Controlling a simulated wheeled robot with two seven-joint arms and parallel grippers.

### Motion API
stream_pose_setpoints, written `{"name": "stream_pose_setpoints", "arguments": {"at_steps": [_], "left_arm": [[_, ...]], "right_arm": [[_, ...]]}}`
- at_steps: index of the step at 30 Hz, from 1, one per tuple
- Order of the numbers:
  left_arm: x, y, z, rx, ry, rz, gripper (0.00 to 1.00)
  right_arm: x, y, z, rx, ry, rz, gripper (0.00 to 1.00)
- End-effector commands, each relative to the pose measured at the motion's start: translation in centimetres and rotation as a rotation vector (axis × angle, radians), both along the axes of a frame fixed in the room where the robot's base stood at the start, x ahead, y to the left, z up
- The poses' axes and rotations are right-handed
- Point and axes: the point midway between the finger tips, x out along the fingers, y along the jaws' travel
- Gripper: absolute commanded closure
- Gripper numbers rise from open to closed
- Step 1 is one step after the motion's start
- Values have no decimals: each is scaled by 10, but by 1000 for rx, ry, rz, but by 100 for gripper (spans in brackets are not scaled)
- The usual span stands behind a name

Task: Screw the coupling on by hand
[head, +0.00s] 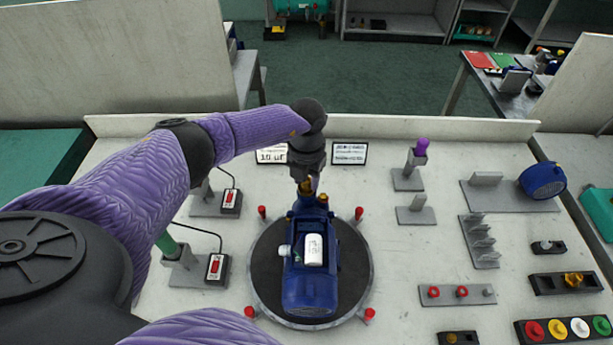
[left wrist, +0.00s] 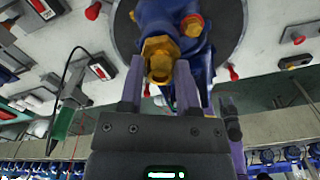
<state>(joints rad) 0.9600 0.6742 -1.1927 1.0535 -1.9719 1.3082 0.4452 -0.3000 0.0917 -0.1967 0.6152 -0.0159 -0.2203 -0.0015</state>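The blue pump (head: 310,279) lies on a dark round turntable (head: 262,270) in the middle of the bench. At its far end is a brass hex coupling (left wrist: 158,58), in line with the pump's end; its seating depth is hidden. My left gripper (head: 306,178) reaches over from the left to that end. In the left wrist view its two fingers (left wrist: 160,70) lie against opposite sides of the coupling and look closed on it. A second brass fitting (left wrist: 192,25) sits on the pump beside it.
Red-tipped pegs (head: 359,213) stand around the turntable. Switch boxes (head: 217,268) stand to its left. On the right are grey stands (head: 408,180), a blue round part (head: 543,180), a holder with a brass piece (head: 573,279) and a row of coloured caps (head: 557,328).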

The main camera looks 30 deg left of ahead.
Motion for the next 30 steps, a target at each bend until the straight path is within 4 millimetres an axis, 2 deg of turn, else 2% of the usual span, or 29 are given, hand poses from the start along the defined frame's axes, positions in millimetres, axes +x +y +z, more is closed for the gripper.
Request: {"name": "stream_pose_setpoints", "arguments": {"at_steps": [1, 5, 6, 11, 17, 24, 30], "left_arm": [[0, 0, 0, 0, 0, 0, 70], [0, 0, 0, 0, 0, -1, 98], [0, 0, 0, 0, 0, -1, 100], [0, 0, 0, 0, 0, -5, 100], [0, 0, -2, 1, -1, -289, 100], [0, 0, -1, 0, 0, -311, 100], [0, 0, -3, 0, 0, -591, 100]], "right_arm": [[0, 0, 0, 0, 0, 0, 41], [0, 0, 0, 0, 0, 0, 41], [0, 0, 0, 0, 0, 0, 41], [0, 0, 0, 0, 0, 0, 41], [-1, 0, -13, 0, 2, 0, 41], [-1, 0, -12, 0, 2, 0, 41], [-1, 0, -25, 0, 4, 0, 41]]}}
